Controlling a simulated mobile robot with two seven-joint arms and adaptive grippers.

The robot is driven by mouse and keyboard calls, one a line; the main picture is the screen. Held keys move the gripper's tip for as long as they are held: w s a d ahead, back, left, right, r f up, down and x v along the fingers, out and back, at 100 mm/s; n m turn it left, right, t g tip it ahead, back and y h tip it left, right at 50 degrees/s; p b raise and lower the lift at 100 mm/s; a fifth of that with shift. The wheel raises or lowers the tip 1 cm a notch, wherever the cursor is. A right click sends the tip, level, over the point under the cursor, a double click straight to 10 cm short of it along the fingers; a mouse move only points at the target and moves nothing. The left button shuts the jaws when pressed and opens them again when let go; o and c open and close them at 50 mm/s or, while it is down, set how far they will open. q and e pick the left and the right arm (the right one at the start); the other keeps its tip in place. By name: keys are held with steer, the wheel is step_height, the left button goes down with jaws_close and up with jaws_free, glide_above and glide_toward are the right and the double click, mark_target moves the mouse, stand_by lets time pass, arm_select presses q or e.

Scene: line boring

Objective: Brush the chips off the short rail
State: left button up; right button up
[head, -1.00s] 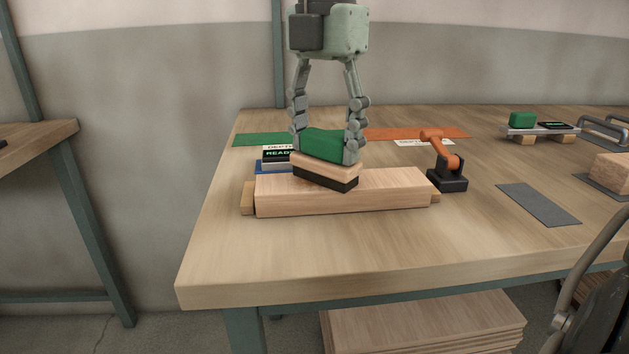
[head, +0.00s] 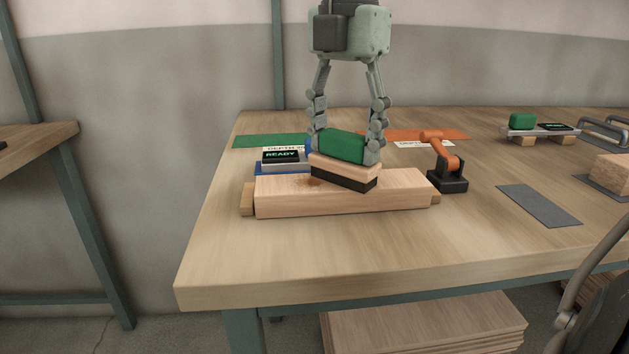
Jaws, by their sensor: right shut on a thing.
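The short rail (head: 330,202) is a pale wooden beam lying on the workbench, with small wooden blocks at its ends. A brush with a green grip, wooden body and black bristles (head: 343,178) sits at a slant over the middle of the rail's top, its bristles at or very near the wood. My right gripper (head: 346,146) comes down from above and is shut on the green grip. A small brown patch of chips (head: 311,182) shows on the rail's top just left of the brush. Anything under the brush is hidden. My left gripper is out of view.
A device with a "READY" display (head: 281,157) stands close behind the rail's left part. A small orange and black arm-like tool (head: 447,165) stands by its right end. A grey mat (head: 538,204) lies further right. The bench front is clear.

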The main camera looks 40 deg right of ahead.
steer(key=shift+w+a+r, duration=0.1)
steer(key=shift+w+a, duration=0.3)
steer(key=shift+a, duration=0.3)
steer(key=shift+w+a+f, duration=0.1)
steer(key=shift+w+a, duration=0.35)
steer(key=shift+a, duration=0.2)
steer(key=shift+w+a+r, duration=0.1)
steer(key=shift+w+a, duration=0.3)
steer(key=shift+a, duration=0.3)
steer(key=shift+d, duration=0.1)
steer(key=shift+s+d, duration=0.7)
steer(key=shift+d, duration=0.35)
steer(key=shift+r, duration=0.15)
steer(key=shift+r+p, duration=0.45)
steer(key=shift+p, duration=0.05)
steer(key=shift+r, duration=0.1)
